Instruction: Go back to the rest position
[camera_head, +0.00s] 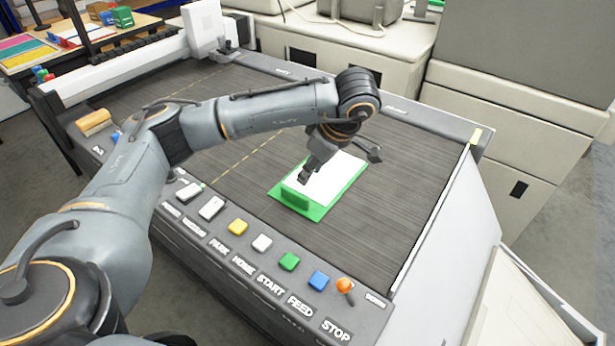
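My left arm (270,108) comes in from the left and reaches over the dark bed of a flatbed machine (225,130). My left gripper (306,175) points down, over the near-left part of a white sheet on a green board (316,213). The fingers are small and dark here, and I cannot tell whether they are open or shut, or whether they touch the sheet. The board lies flat on the bed, with a raised green block at its near-left edge. My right gripper is not in view.
The machine's front panel has yellow, white, green and blue buttons (318,281) and an orange knob (344,285). A wood-topped roller or brush (93,122) lies at the left corner. Pale cabinets (500,110) stand behind. A side table (25,58) holds coloured sheets.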

